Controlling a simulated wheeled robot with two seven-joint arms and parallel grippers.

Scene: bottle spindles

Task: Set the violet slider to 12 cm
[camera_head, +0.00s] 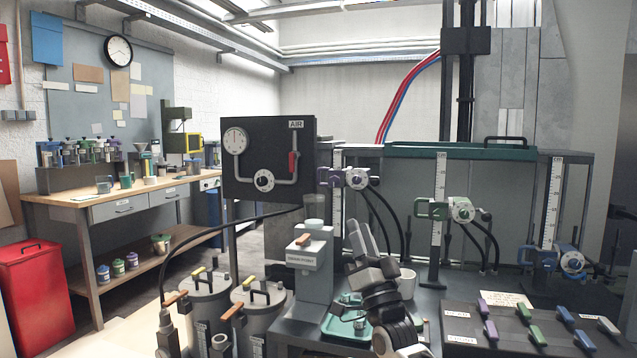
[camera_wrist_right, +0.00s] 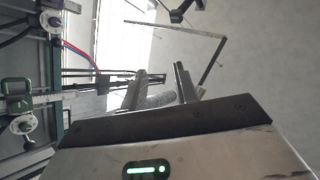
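The violet slider (camera_head: 333,178), with a round white-and-violet knob (camera_head: 357,178), sits high on the leftmost white scale post (camera_head: 337,220). The scale numbers are too small to read. My right gripper (camera_head: 368,232) is in front of and below the slider, pointing up, apart from it. In the right wrist view the two fingers (camera_wrist_right: 160,82) stand apart with nothing between them, so it is open. My left gripper is not in view.
A green slider (camera_head: 459,210) and a blue slider (camera_head: 572,262) sit on other scale posts to the right. Dark hoses hang behind. A grey block (camera_head: 312,260), a white mug (camera_head: 407,283) and a teal tray (camera_head: 340,328) crowd my right arm. A panel with coloured handles (camera_head: 535,320) lies front right.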

